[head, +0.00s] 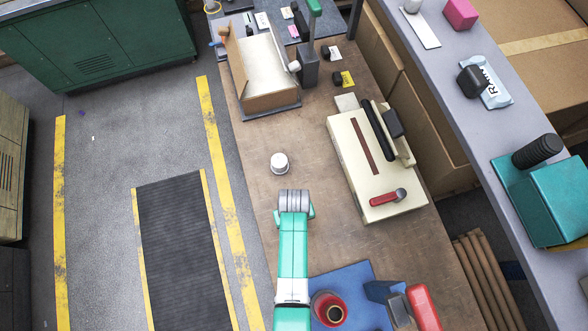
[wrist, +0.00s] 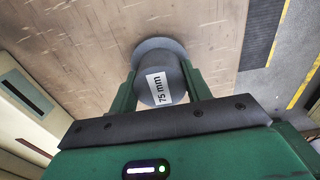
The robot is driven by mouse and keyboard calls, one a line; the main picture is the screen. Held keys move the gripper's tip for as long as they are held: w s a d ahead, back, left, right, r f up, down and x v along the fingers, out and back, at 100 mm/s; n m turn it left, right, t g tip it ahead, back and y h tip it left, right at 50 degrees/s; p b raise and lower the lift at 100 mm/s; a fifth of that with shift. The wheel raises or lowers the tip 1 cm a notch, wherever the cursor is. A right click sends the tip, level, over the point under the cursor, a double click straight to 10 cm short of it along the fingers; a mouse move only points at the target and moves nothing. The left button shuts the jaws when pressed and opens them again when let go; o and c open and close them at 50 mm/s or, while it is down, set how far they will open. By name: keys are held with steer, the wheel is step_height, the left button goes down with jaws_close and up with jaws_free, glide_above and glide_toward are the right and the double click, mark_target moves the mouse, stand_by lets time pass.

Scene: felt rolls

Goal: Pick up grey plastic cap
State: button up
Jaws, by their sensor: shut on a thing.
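The grey plastic cap (wrist: 150,66) shows in the wrist view as a dark grey cylinder with a wider rim at its far end. A white label on it reads "75 mm". My gripper (wrist: 160,73) is shut on it, with one green finger on each side. Whether its rim touches the workbench is unclear. In the head view my teal arm reaches up from the bottom, and its grey end hides the held cap.
A white, cap-like piece (head: 279,161) stands on the wooden workbench (head: 300,137) just beyond my arm. A cream machine (head: 352,160) with a red handle is to the right. A red roll (head: 328,309) sits on a blue mat (head: 354,285) near the front.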

steer(key=shift+r+p, duration=0.45)
steer(key=shift+r, duration=0.15)
steer(key=shift+r, duration=0.1)
steer(key=shift+r+p, duration=2.4)
